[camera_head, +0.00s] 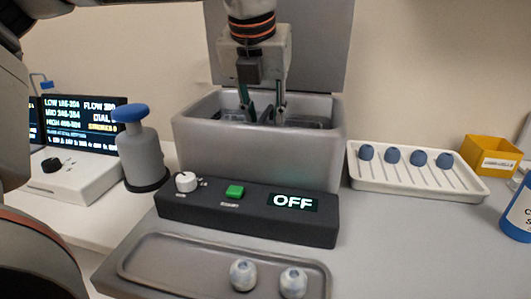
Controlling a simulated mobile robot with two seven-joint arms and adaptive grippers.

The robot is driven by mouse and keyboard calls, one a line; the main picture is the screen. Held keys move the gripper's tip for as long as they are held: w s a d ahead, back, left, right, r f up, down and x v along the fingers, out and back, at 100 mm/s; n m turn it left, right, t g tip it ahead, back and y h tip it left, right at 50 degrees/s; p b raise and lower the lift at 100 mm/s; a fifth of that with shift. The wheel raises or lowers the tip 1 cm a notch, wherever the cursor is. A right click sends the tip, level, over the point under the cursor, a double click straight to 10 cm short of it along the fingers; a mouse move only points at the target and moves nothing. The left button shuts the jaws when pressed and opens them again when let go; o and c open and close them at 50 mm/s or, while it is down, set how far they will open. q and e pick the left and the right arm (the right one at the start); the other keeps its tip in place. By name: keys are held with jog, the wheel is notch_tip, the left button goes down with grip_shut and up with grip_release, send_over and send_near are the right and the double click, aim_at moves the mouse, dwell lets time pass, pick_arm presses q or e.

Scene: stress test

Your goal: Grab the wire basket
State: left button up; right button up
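My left gripper (262,112) points down into the open grey tub (258,151) from above. Its two fingers are spread apart, with their tips inside the opening. Dark, thin-edged parts inside the tub, to the right of the fingers, look like the wire basket (308,122). Most of it is hidden by the tub's front wall and the fingers. I cannot tell whether the fingers touch it. My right gripper is not in view.
A raised grey lid stands behind the tub. A control box (248,213) reading OFF is in front. A tray (190,268) holds two pale round pieces. A blue-topped bottle (140,155) stands left, a white rack (412,180) with blue pieces right, and a yellow bin (490,155) farther right.

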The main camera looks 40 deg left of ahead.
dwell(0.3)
pick_arm(q)
grip_shut()
